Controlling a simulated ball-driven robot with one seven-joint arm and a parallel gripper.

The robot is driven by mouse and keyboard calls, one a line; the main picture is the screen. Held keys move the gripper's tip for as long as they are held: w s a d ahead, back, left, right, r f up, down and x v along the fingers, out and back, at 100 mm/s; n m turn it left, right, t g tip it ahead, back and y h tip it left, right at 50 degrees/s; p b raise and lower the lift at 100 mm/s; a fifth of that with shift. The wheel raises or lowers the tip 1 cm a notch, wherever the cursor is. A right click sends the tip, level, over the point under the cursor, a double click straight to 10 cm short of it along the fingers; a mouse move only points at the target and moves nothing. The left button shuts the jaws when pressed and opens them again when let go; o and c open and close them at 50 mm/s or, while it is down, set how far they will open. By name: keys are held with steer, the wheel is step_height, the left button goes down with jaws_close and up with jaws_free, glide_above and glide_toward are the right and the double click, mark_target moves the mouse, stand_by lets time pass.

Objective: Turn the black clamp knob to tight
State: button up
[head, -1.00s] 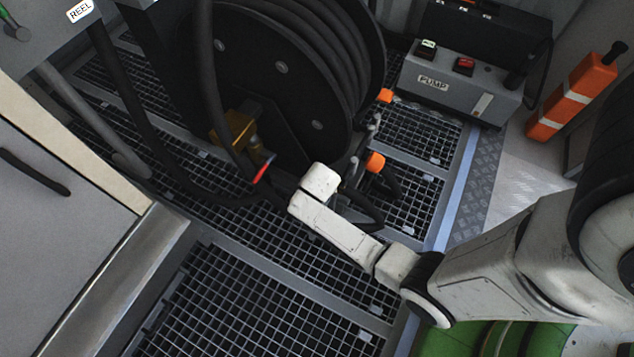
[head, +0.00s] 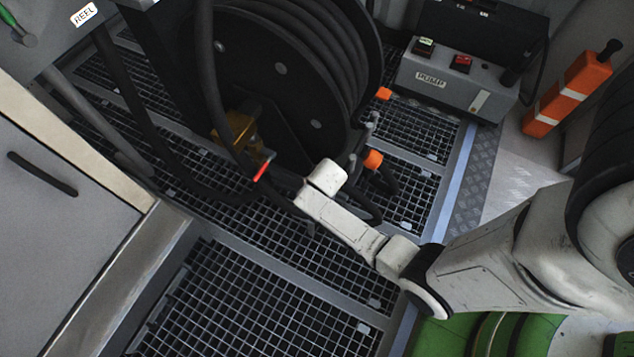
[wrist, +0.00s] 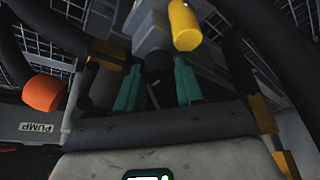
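In the wrist view my gripper (wrist: 158,70) has two teal fingers that stand apart. A dark round part (wrist: 158,68) shows in the gap between them, below a grey block (wrist: 152,28). It may be the black clamp knob, but it is too dark to be sure, and I cannot tell whether the fingers touch it. In the head view the end of my arm is beside the lower right of the hose reel (head: 285,75). My fingers and the knob are not clearly visible there.
A brass valve (head: 238,130) with a red lever (head: 262,172) is left of my wrist. A yellow cylinder (wrist: 184,25) is beyond my fingers. The grey pump box (head: 455,85) stands at the back right. Open grating (head: 250,300) lies in front.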

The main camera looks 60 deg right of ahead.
steer(key=o, duration=0.4)
steer(key=shift+r, duration=0.15)
steer(key=p+v, duration=0.5)
steer(key=v, duration=0.5)
steer(key=shift+s+r, duration=0.25)
steer(key=shift+a, duration=0.1)
steer(key=s+a+r+n+g+y, duration=0.1)
steer(key=s+a+r+n, duration=0.2)
steer(key=r, duration=0.3)
steer(key=s+a+r+n+y+p, duration=0.1)
steer(key=s+a+r+n, duration=0.1)
steer(key=s+a+r, duration=0.3)
steer(key=s+a+r+n+g+y, duration=0.1)
steer(key=s+a+r+n, duration=0.15)
steer(key=r, duration=0.45)
step_height(320, 180, up, 22)
steer(key=d+p, duration=0.1)
steer(key=p, duration=2.2)
steer(key=shift+w+r, duration=0.15)
steer(key=shift+r, duration=0.05)
